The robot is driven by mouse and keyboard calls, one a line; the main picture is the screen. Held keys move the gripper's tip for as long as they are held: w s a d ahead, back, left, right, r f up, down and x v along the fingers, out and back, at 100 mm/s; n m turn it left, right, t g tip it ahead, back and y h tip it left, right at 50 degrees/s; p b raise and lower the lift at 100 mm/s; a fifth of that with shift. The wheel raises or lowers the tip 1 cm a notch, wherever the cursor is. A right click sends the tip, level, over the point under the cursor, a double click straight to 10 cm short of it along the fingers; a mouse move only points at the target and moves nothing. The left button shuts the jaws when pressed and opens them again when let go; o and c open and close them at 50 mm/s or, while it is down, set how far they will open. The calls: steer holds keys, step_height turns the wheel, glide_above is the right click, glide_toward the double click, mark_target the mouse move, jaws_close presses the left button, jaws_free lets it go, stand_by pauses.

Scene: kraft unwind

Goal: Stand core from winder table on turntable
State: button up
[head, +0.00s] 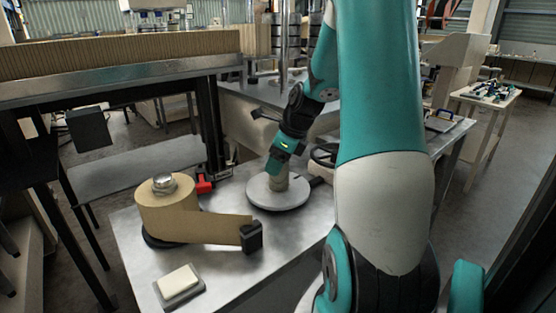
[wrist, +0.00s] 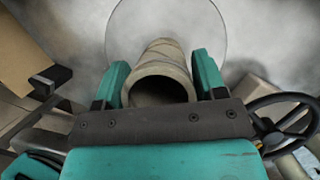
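The core (head: 280,185), a short grey-brown tube, stands upright on the round pale turntable (head: 262,199) in the head view. In the wrist view the core (wrist: 160,60) points away from me with its hollow near end facing the camera, and the turntable disc (wrist: 215,35) lies behind its far end. My gripper (head: 281,172) comes down over the core from above. Its two teal fingers (wrist: 161,72) lie along opposite sides of the core and appear closed on it. The core's base edge is partly hidden in the wrist view.
A large kraft roll (head: 165,210) with its paper strip running to a black block (head: 251,237) stands left on the metal table (head: 225,262). A pale block on a tray (head: 179,285) lies at the front. A black handwheel (head: 324,155) is close right of my gripper.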

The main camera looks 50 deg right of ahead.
steer(key=shift+o, duration=1)
steer(key=p+v, duration=0.2)
steer(key=v, duration=1)
steer(key=w+a+n+g+y, duration=0.1)
steer(key=w+a+n+y, duration=0.15)
steer(key=a+n, duration=1.6)
steer(key=s+a+n+g, duration=0.1)
steer(key=s+a+n, duration=0.5)
steer(key=a+n, duration=0.4)
steer(key=s+a+n+g, duration=0.2)
steer(key=s+a+n, duration=0.5)
steer(key=a+n, duration=0.3)
steer(key=shift+s+a+f+n, duration=0.2)
steer(key=shift+a+f+n, duration=0.15)
steer(key=shift+a+f, duration=0.25)
